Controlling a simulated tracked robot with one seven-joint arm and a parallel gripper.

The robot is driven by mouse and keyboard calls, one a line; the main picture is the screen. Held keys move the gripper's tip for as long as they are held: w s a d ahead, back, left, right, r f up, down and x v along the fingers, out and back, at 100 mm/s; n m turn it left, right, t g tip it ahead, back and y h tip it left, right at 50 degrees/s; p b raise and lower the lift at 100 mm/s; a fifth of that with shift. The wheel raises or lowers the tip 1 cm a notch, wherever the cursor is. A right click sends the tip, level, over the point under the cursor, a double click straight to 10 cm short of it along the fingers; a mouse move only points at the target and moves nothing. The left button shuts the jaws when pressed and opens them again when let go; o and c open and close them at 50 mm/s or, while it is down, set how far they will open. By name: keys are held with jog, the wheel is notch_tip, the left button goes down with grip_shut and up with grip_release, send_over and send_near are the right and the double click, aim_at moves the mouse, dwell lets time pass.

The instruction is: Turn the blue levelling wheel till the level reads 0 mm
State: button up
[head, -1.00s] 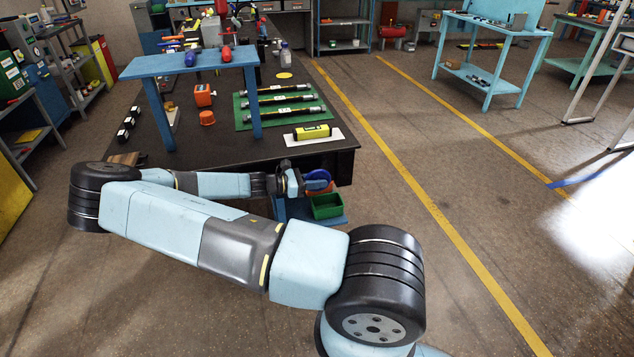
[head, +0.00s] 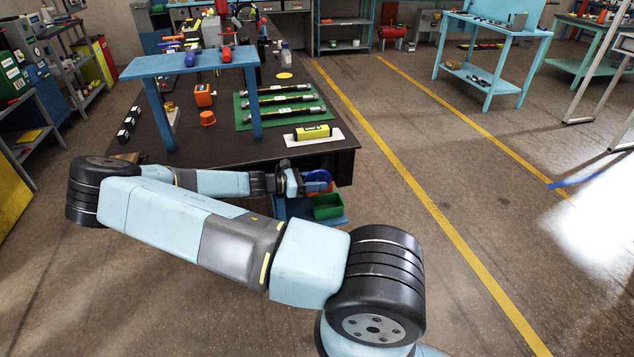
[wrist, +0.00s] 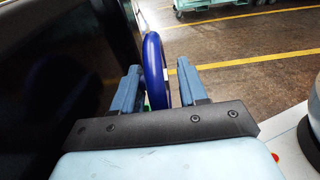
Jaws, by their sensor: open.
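The blue levelling wheel (head: 317,177) is at the front right corner of the dark workbench, partly hidden by my gripper (head: 304,184) in the head view. In the wrist view the wheel (wrist: 154,70) stands edge-on between the two blue fingers of my gripper (wrist: 157,88). The yellow level (head: 312,132) lies on a white plate (head: 334,140) on the bench near that corner. Its reading is too small to make out.
A green bin (head: 326,206) sits just below the wheel on a blue shelf. A blue raised stand (head: 190,65) spans the bench's left part.

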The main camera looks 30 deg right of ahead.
jog(key=v, duration=1.3)
jog(key=shift+a, duration=0.2)
jog(key=shift+w+d, duration=0.1)
jog(key=shift+d, duration=0.1)
